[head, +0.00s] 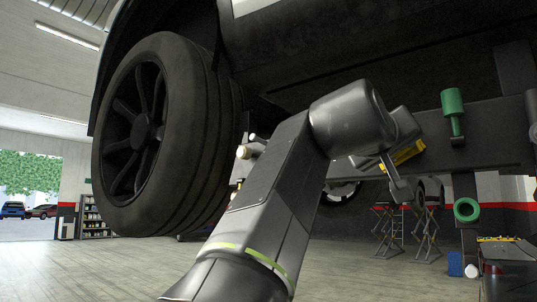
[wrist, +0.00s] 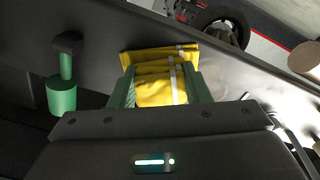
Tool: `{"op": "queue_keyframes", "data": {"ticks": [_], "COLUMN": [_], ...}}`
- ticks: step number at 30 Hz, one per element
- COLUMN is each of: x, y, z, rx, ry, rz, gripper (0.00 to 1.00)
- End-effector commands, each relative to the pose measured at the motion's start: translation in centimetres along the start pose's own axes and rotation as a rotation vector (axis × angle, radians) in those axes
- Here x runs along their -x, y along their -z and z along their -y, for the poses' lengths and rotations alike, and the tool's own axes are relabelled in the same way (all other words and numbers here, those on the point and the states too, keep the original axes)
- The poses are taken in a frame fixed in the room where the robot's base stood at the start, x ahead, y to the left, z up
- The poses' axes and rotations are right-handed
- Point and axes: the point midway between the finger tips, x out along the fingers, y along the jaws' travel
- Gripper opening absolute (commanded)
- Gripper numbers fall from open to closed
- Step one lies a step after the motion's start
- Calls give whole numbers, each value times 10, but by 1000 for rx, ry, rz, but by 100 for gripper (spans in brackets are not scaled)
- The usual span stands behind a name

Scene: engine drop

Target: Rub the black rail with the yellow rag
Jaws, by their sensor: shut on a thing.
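The yellow rag (head: 407,152) is held in my gripper (head: 398,163) in front of the black rail (head: 492,132), near the rail's left part in the head view. In the wrist view, the folded rag (wrist: 160,80) sits between the green fingers of my gripper (wrist: 158,92), which are shut on it. Its far edge lies over the face of the rail (wrist: 232,72). I cannot tell whether the rag is pressed on the rail or just short of it. My arm hides part of the rail's left end in the head view.
A green ring (head: 467,209) hangs below. A raised vehicle with a large wheel (head: 160,135) is at left and overhead. Stands (head: 408,232) are farther back.

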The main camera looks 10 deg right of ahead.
Motion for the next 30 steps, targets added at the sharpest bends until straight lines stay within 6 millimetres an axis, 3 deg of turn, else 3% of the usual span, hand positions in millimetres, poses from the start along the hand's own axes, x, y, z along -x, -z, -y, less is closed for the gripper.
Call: {"op": "queue_keyframes", "data": {"ticks": [30], "x": [1], "y": [27], "z": [60], "rx": [1], "ry": [5], "rz": [1], "gripper": [25]}}
